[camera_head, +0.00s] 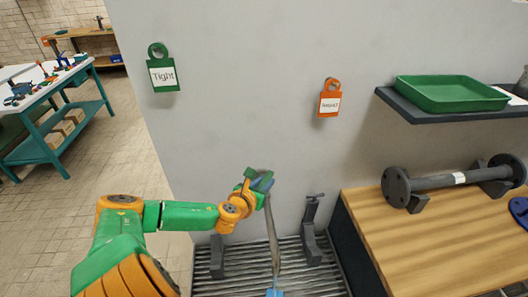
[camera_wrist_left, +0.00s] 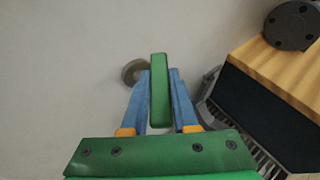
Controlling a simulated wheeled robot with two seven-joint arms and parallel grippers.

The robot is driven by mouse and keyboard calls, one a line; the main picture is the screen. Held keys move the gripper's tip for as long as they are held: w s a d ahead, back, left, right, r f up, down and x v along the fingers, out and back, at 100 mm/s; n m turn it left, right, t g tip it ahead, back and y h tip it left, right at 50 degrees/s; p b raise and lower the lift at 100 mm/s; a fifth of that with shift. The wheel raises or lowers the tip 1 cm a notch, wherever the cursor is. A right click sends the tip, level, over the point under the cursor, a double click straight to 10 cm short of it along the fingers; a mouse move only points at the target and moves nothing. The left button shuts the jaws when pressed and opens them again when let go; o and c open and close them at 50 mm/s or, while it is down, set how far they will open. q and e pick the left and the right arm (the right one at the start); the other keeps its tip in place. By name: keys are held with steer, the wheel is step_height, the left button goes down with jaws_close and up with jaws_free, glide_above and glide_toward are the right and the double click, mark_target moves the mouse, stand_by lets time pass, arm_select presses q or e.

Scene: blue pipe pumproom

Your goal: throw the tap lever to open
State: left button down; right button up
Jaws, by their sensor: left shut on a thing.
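The tap lever shows as a green bar (camera_wrist_left: 159,100) between my left gripper's blue fingers in the left wrist view. My left gripper (camera_head: 257,184) is shut on it, in front of the grey wall; the fingers (camera_wrist_left: 160,76) lie along both sides of the bar. In the head view the gripper covers most of the tap. A greyish, see-through streak like running water (camera_head: 272,228) drops from there toward a light blue object (camera_head: 275,293) at the bottom edge. A round grey piece (camera_wrist_left: 132,71) shows behind the lever at the wall. My right gripper is out of view.
A ribbed grey drain grate (camera_head: 300,281) lies below, with a dark bracket (camera_head: 311,232) on its right. A wooden bench (camera_head: 428,237) with a flanged pipe (camera_head: 447,181) stands right. A shelf holds a green tray (camera_head: 450,93). Green (camera_head: 163,75) and orange (camera_head: 329,104) tags hang on the wall.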

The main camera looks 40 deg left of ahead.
arm_select(q)
steer(key=n+g+y, duration=0.1)
steer(key=n+y, duration=0.2)
steer(key=shift+w+d+g, duration=0.1)
steer(key=shift+g, duration=0.3)
steer(key=shift+r+n+g+y, duration=0.1)
steer(key=shift+n+g+y, duration=1)
steer(key=shift+n+y, duration=0.55)
steer(key=shift+r+n, duration=0.1)
steer(key=shift+n, duration=0.25)
steer(key=c, duration=0.9)
jaws_free()
steer(key=shift+o, duration=1.1)
steer(key=shift+a, duration=0.2)
steer(key=shift+f, duration=0.2)
